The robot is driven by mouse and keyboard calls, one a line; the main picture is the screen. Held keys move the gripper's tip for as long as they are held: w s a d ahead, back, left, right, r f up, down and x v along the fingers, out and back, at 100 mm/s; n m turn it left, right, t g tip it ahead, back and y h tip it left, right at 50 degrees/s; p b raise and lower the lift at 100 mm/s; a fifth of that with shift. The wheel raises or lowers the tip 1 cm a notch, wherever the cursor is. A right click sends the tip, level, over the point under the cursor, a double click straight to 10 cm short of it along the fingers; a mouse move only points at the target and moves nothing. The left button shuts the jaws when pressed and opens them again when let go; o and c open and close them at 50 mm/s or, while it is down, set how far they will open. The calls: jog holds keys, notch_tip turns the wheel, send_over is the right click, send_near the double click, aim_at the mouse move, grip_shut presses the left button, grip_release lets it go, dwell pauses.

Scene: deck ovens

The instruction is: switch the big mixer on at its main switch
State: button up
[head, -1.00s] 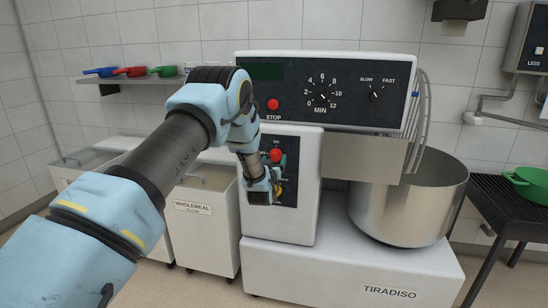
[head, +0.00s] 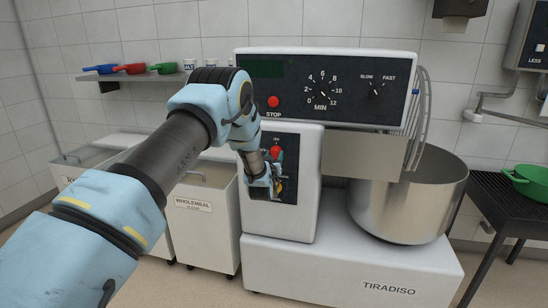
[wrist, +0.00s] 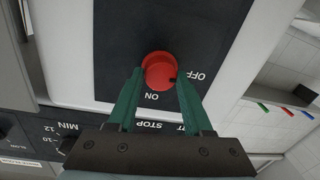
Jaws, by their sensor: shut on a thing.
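The big mixer (head: 352,262) stands at centre right. Its main switch is a red round knob (head: 277,153) on a black plate low on the column, partly hidden by my gripper in the head view. In the wrist view the knob (wrist: 158,68) sits between the green fingers of my gripper (wrist: 160,80), which is shut on it. ON is printed below the knob there and OFF to its right. A dark mark on the knob's lower right edge lies between the two words, nearer OFF.
A red STOP button (head: 273,102) and a timer dial (head: 322,93) are on the panel above. The steel bowl (head: 405,203) is at right. Flour bins (head: 203,215) stand left of the mixer. A shelf with scoops (head: 130,75) is behind.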

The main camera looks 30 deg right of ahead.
grip_shut()
jog(key=shift+f+m+b, duration=0.15)
jog(key=shift+m+b, duration=0.15)
jog(key=shift+b, duration=0.35)
jog(key=m+b, duration=0.2)
jog(key=b, duration=0.1)
jog(key=shift+f, duration=0.2)
jog(key=m+b, duration=0.4)
jog(key=b, duration=0.1)
jog(key=shift+s+m+h, duration=0.1)
jog(key=shift+m+h, duration=0.2)
jog(key=m+b, duration=0.5)
jog(key=shift+m+b, duration=0.4)
jog(key=m+b, duration=0.2)
jog(key=m, duration=0.1)
jog(key=shift+h+b, duration=0.3)
jog(key=shift+r+m+b, duration=0.1)
jog(key=shift+m+b, duration=0.6)
jog(key=shift+m, duration=0.6)
